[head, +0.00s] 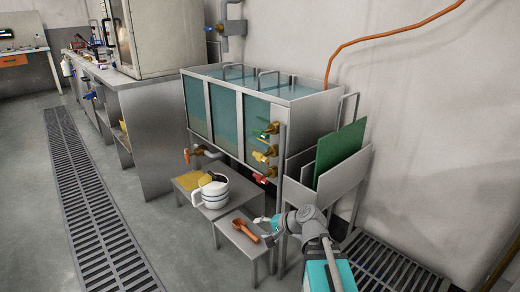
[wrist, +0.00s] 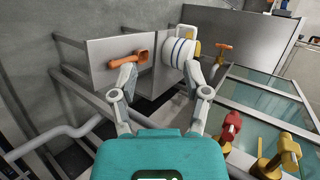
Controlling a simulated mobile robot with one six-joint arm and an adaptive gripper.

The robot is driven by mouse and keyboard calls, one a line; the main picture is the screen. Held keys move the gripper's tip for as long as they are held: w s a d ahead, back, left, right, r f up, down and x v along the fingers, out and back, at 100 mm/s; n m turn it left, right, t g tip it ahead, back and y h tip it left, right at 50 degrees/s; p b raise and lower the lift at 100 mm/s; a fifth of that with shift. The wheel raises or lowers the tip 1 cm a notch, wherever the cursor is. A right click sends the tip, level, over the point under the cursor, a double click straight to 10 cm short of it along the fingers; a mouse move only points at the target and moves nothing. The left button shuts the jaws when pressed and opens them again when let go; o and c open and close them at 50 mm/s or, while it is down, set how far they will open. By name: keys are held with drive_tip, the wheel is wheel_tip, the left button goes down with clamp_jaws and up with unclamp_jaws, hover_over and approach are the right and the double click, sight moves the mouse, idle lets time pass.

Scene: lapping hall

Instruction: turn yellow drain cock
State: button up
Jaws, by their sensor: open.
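The yellow drain cock (head: 262,156) sits on the end of the glass-sided tank (head: 240,113), between a green cock (head: 269,130) above and a red cock (head: 260,178) below. In the wrist view the yellow cock (wrist: 287,150) is at the lower right edge, with the red cock (wrist: 230,128) to its left. My gripper (head: 262,221) is low in front of the tank, below the cocks and apart from them. In the wrist view my gripper (wrist: 160,72) is open, with nothing between its fingers; the yellow cock is outside them, to the right.
A low table holds a white blue-banded jug (head: 210,192) and a yellow item (head: 193,180). A smaller stand holds an orange-brown scoop (head: 245,229). An orange-handled valve (head: 188,155) is further left. A rack with a green panel (head: 340,152) stands close on the right.

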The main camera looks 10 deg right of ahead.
drive_tip(key=w+d+r+m+t+y+p, duration=0.1)
drive_tip(key=w+d+r+m+t+p, duration=0.1)
drive_tip(key=r, duration=0.3)
drive_tip(key=w+d+r+m+t+p, duration=0.1)
drive_tip(key=d+r+m+t, duration=0.15)
drive_tip(key=r, duration=0.25)
drive_tip(key=m+t+p, duration=0.2)
drive_tip(key=m+t, duration=0.2)
drive_tip(key=m, duration=0.2)
approach(260, 155)
drive_tip(key=v, duration=0.4)
drive_tip(key=shift+a+f+h, duration=0.15)
drive_tip(key=shift+h, duration=0.15)
drive_tip(key=shift+w, duration=0.15)
drive_tip(key=x, duration=1.3)
drive_tip(key=shift+w+a+f, duration=0.1)
drive_tip(key=shift+w+a, duration=0.15)
drive_tip(key=shift+w, duration=0.05)
drive_tip(key=shift+c, duration=0.2)
clamp_jaws()
